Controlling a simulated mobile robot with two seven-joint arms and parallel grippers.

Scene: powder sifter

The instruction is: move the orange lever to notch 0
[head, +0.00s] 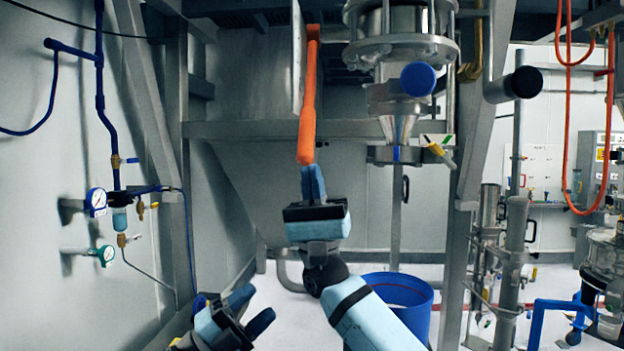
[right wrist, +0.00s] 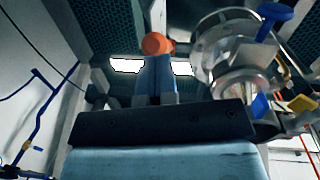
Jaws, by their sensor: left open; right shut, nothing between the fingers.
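The orange lever (head: 307,105) hangs nearly straight down in the head view, beside a narrow metal plate (head: 298,55) at its top. No notch marks or numbers are readable. My right gripper (head: 313,182) is shut and empty, with its blue fingertips just below the lever's lower end. In the right wrist view the lever's round orange end (right wrist: 154,44) shows just beyond the shut fingers (right wrist: 153,76); I cannot tell whether they touch. My left gripper (head: 252,306) is open and empty, low and to the left of my right arm.
A metal sifter outlet (head: 397,100) with a blue knob (head: 418,79) is right of the lever. A blue bucket (head: 412,290) stands on the floor below. A steel beam (head: 250,130) crosses behind the lever. Gauges (head: 97,202) and blue pipes line the left wall.

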